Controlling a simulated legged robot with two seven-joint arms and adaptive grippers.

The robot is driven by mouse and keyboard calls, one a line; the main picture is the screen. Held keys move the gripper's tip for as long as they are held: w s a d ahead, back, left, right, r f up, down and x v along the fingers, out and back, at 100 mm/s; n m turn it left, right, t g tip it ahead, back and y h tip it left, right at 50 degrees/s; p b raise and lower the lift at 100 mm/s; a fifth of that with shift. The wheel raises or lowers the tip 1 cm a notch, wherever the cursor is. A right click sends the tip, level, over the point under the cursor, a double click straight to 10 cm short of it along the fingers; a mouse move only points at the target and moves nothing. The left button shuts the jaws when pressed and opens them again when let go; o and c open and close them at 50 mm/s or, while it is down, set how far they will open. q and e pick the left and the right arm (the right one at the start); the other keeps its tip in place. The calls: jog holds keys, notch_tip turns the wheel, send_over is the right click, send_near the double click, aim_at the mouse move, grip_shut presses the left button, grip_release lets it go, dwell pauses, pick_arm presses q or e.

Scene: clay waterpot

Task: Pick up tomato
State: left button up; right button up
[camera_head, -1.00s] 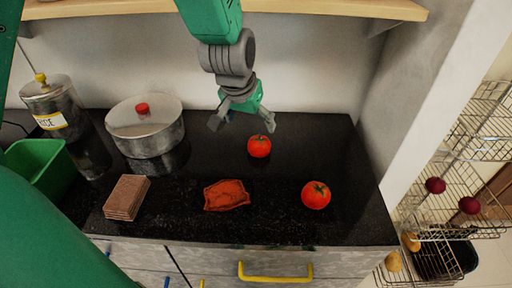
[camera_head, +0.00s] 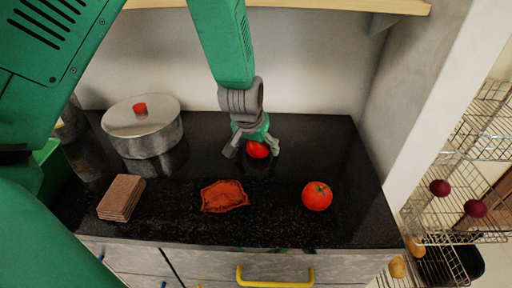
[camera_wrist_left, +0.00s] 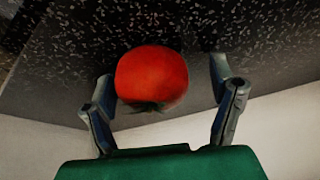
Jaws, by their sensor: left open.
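A red tomato (camera_head: 257,150) sits on the black counter towards the back, partly hidden by my left gripper (camera_head: 250,153). In the left wrist view the tomato (camera_wrist_left: 151,76) lies between the two spread fingers of my left gripper (camera_wrist_left: 162,100), nearer the left finger. The gripper is open; I cannot tell whether a finger touches the tomato. A second tomato (camera_head: 317,196) with a green stem stands alone at the front right of the counter. My right gripper is not in view.
The black counter (camera_head: 275,225) holds a reddish-orange flat piece (camera_head: 224,196), a stack of brown slabs (camera_head: 121,198) and a metal pot (camera_head: 150,138) with a red knob. A wooden shelf (camera_head: 300,4) runs above. A wire rack (camera_head: 480,150) stands at the right. The counter right of the gripper is clear.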

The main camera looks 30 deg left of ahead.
pick_arm(q)
jog(key=shift+d+r, duration=0.15)
jog(key=shift+d, duration=0.3)
jog(key=shift+d+r, duration=0.1)
jog(key=shift+d, duration=0.2)
jog(key=c, duration=0.6)
jog(key=shift+d, duration=0.1)
jog(key=c, duration=0.7)
jog(key=shift+s+a, duration=0.1)
jog(key=shift+a, duration=0.65)
jog(key=shift+a+r, duration=0.15)
jog(key=shift+r, duration=0.2)
jog(key=r, duration=0.3)
jog(key=d+r+p, duration=0.1)
jog(key=r, duration=0.2)
jog(key=r+p, duration=0.1)
jog(key=r, duration=0.2)
jog(key=shift+d, duration=0.2)
jog(key=shift+a+r, duration=0.1)
jog(key=shift+a, duration=0.45)
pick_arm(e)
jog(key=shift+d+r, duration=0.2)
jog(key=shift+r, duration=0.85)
